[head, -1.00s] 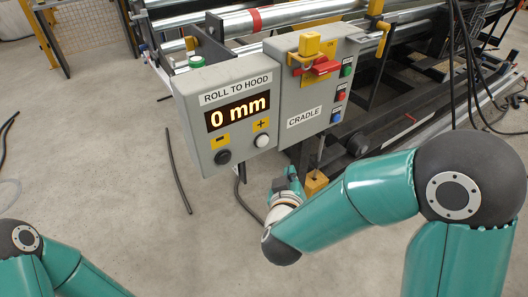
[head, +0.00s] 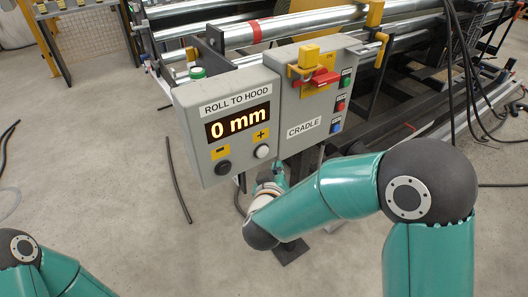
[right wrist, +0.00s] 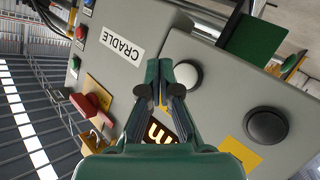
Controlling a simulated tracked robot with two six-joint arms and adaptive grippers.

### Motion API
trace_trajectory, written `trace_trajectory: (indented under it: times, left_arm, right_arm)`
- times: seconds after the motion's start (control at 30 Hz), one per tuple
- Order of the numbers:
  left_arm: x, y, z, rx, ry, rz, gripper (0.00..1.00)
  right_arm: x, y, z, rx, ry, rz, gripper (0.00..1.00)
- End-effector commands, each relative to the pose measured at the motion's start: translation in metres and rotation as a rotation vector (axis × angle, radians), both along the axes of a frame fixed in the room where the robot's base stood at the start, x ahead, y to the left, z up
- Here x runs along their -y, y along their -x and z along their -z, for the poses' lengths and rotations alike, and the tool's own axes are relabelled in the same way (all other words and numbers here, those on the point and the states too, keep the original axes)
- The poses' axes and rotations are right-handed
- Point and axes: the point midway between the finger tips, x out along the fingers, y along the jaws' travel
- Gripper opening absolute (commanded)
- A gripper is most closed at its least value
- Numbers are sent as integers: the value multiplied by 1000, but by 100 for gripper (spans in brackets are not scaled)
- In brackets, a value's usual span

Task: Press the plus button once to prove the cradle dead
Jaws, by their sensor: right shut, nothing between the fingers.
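The plus button (head: 262,151) is a round white button under the yellow plus label on the grey "ROLL TO HOOD" box. The display (head: 238,122) above it reads 0 mm. The black minus button (head: 223,168) is to its left. My right gripper (head: 277,177) is just below the box, mostly hidden behind its own wrist. In the right wrist view my right gripper (right wrist: 161,68) is shut and empty, its tips beside the white plus button (right wrist: 187,75); I cannot tell whether they touch it. My left gripper is out of view.
The cradle box (head: 318,105) adjoins on the right, with a red switch handle (head: 322,77), a yellow padlock (head: 308,56) and green, red and blue buttons. Steel rollers (head: 290,25) lie behind. Floor at left is mostly clear.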

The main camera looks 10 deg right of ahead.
Motion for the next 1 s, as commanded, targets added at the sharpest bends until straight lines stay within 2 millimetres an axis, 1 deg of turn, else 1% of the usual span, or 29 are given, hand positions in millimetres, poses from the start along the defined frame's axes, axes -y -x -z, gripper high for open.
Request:
trace_trajectory:
  times: [0.1,0.3,1.0]
  left_arm:
    - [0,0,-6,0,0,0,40]
    - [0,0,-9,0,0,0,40]
    - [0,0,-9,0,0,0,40]
  right_arm:
    - [-5,-14,-2,1,0,1,0]
    - [-10,-26,-1,0,0,0,0]
    - [-11,-29,0,1,0,-1,0]
